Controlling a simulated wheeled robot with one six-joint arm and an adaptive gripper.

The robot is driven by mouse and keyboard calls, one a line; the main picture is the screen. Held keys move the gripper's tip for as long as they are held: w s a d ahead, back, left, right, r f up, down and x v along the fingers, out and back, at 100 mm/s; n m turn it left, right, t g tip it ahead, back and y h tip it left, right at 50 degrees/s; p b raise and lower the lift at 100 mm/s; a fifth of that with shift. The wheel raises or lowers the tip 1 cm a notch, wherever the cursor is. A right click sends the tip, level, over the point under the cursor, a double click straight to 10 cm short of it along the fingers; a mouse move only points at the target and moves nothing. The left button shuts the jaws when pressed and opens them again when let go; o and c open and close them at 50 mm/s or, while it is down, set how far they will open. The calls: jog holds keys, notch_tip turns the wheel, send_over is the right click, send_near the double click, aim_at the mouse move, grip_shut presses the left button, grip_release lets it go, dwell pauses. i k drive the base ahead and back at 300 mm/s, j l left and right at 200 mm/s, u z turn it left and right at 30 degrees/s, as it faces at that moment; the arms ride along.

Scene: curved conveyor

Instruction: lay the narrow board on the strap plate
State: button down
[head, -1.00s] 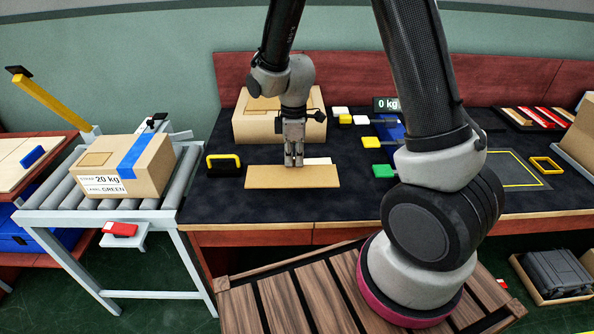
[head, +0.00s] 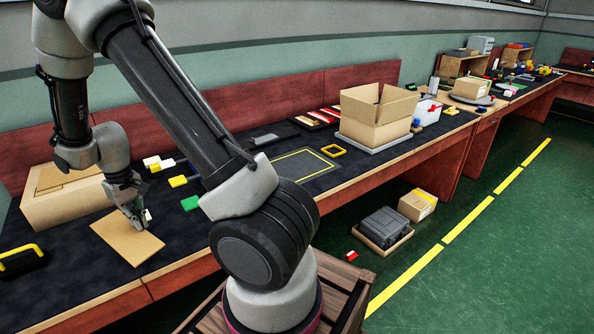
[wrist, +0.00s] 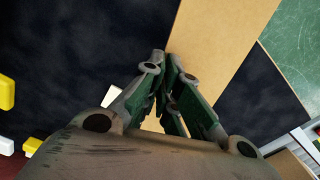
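The narrow board (head: 127,243) is a flat tan panel near the front edge of the dark bench top, left in the head view. It also fills the upper middle of the wrist view (wrist: 220,35). My gripper (head: 140,226) points down at the board's far right edge. In the wrist view my fingertips (wrist: 163,62) are close together over the board's edge. Whether they pinch it or only touch it cannot be told. I cannot pick out the strap plate with certainty; a grey plate (head: 345,139) shows under an open carton.
A tan box (head: 65,205) stands behind the board. A green block (head: 190,203), yellow blocks and a yellow-handled tool (head: 22,258) lie nearby. A yellow-outlined area (head: 305,165) is clear. The open carton (head: 378,115) stands farther right. Green floor lies beyond the bench.

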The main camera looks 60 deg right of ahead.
aim_at(297, 166)
jog(key=k+l, duration=0.3)
jog(key=k, duration=0.15)
jog(key=k+l, duration=0.3)
jog(key=k, duration=0.15)
jog(key=k+l+z, duration=0.1)
jog(key=z, duration=0.6)
jog(key=i+j+z, duration=0.45)
jog(key=j, duration=0.25)
jog(key=j+z, duration=0.25)
jog(key=j, duration=0.15)
jog(key=i+j+z, duration=0.25)
jog(key=j, duration=0.2)
jog(key=j+z, duration=0.2)
jog(key=j, duration=0.2)
jog(key=i+l+u, duration=0.15)
jog(key=l, duration=0.15)
jog(key=i+l+u, duration=0.15)
jog(key=l, duration=0.15)
jog(key=i+l+u, duration=0.15)
jog(key=l, duration=0.2)
jog(key=i+l+u, duration=0.15)
jog(key=l, duration=0.15)
jog(key=l+u, duration=0.2)
jog(key=l, duration=0.15)
jog(key=i, duration=0.05)
